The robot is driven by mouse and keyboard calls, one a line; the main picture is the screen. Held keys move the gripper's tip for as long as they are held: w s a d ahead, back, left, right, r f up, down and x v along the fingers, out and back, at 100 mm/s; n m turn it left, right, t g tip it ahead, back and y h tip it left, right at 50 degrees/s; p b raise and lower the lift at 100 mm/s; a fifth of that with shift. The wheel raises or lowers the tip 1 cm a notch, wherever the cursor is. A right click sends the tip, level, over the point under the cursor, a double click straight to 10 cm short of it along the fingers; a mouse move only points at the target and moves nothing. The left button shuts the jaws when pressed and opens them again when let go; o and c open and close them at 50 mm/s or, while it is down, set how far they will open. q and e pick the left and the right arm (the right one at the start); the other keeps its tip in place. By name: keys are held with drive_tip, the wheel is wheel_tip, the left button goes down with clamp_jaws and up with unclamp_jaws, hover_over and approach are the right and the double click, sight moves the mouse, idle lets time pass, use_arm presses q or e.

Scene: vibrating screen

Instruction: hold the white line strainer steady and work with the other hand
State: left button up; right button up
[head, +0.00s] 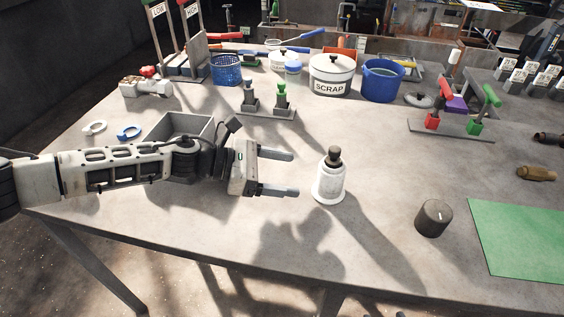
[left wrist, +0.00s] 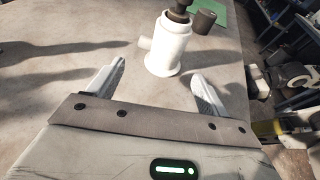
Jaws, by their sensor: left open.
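The white line strainer (head: 329,179) stands upright on the table, with a dark brown cap on top. In the left wrist view the strainer (left wrist: 173,48) shows a short side branch on its left and stands just beyond the fingertips. My left gripper (head: 291,172) is open and empty, its two fingers pointing right towards the strainer with a small gap between. It also shows in the left wrist view (left wrist: 158,72), with the fingers spread to either side. My right gripper is not in view.
A dark cylinder (head: 433,218) and a green mat (head: 522,239) lie to the right. A grey open box (head: 207,132) is partly hidden behind my left arm. A SCRAP pot (head: 330,87), a blue pot (head: 382,82) and lever stands (head: 268,111) stand behind. The table around the strainer is clear.

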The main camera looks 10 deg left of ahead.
sight(319, 179)
use_arm(q)
drive_tip(key=b+x, duration=0.2)
drive_tip(key=x, duration=0.6)
drive_tip(key=shift+s, duration=0.15)
drive_tip(key=shift+w+d+f, duration=0.15)
drive_tip(key=shift+w+d, duration=0.05)
drive_tip(key=shift+d, duration=0.45)
drive_tip(key=c, duration=0.4)
drive_tip(key=shift+c, duration=0.2)
drive_tip(key=o, duration=0.7)
drive_tip(key=shift+o, duration=0.2)
